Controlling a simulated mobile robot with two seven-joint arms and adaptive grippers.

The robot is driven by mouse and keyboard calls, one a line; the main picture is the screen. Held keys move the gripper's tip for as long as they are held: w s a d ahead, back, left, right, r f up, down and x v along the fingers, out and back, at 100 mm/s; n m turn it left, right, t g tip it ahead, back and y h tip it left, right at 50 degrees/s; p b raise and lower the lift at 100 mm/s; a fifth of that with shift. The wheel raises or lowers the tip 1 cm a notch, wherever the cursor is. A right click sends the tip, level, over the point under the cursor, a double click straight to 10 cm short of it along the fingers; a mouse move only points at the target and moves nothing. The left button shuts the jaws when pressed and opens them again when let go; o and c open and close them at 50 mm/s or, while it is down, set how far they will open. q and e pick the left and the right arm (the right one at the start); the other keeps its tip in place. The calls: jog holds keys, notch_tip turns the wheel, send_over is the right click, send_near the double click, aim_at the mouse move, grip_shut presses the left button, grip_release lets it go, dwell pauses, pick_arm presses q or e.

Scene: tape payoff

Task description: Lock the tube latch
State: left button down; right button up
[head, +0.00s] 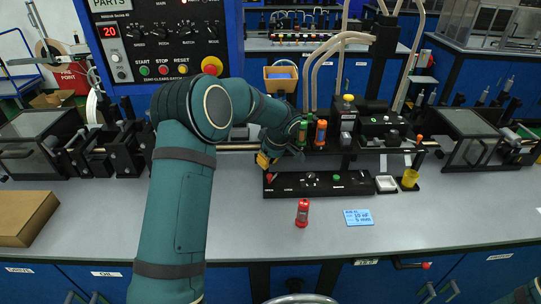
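A small red tip (269,177) shows just below the gripper at the panel's left end. It may be the latch handle, but I cannot tell for sure. The gripper is small and partly hidden by its own wrist, so its fingers and any contact are unclear. My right gripper is out of view.
Green-capped (303,132) and orange (320,132) bottles stand behind the panel. A red bottle (302,213) and a blue note (358,217) are in front. A white dish (387,184) and yellow cup (410,179) are right. A cardboard box (25,218) lies far left. The front bench is mostly clear.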

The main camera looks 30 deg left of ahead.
pick_arm(q)
jog(key=shift+x, duration=1.95)
jog(key=shift+b, duration=0.3)
jog(key=shift+d+n, duration=0.15)
jog(key=shift+n, duration=0.55)
jog(key=shift+s+n+g+b, duration=0.1)
jog(key=shift+n+g+b, duration=0.3)
jog(key=shift+n+b, duration=0.1)
